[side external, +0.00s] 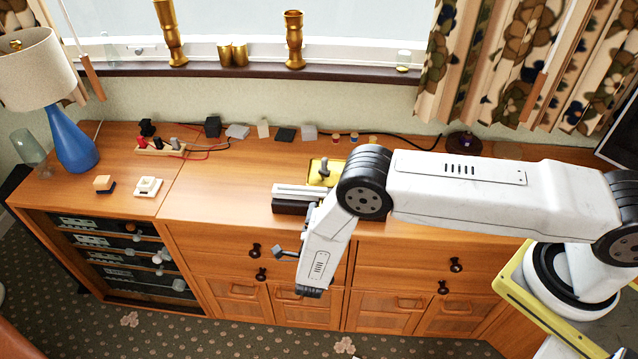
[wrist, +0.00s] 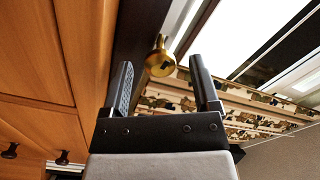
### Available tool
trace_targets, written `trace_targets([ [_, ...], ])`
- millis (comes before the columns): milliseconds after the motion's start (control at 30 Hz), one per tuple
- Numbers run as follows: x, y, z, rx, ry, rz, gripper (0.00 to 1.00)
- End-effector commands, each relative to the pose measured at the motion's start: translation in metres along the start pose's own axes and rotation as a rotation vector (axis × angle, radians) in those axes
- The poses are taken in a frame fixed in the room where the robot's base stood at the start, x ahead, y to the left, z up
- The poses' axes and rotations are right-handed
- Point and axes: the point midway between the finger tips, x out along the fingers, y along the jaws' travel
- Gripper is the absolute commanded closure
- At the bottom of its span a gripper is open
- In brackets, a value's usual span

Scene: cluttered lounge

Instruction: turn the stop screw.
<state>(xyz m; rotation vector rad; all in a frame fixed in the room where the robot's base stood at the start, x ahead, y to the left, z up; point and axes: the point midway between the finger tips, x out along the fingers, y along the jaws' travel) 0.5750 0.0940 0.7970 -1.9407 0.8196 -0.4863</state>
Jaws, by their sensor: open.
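The stop screw appears to be the brass round-headed piece (wrist: 160,62) in the wrist view, by a long dark bar (wrist: 138,45). My gripper (wrist: 161,72) is open, with one dark finger on each side of the screw head in the picture. I cannot tell how far the tips are from it, and no contact shows. In the side view, a grey and black rail-like fixture (side external: 292,206) lies at the cabinet top's front edge, beside my forearm.
A yellow block (side external: 323,172) with a small piece on top stands behind the fixture. Small blocks and a cable line the back of the cabinet (side external: 225,215). A blue lamp (side external: 72,140) stands at the left. Dark knobs (side external: 255,250) stick out from the drawers.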

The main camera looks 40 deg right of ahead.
Motion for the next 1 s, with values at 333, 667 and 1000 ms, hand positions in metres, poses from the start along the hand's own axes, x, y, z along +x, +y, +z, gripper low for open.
trace_targets([
  [333, -0.042, 0.000, 0.000, 0.000, -0.004, -0.002, 0.22],
  [667, -0.069, 0.000, 0.000, 0.000, -0.002, -0.002, 0.22],
  [1000, -0.070, 0.000, 0.000, 0.000, -0.001, -0.001, 0.22],
])
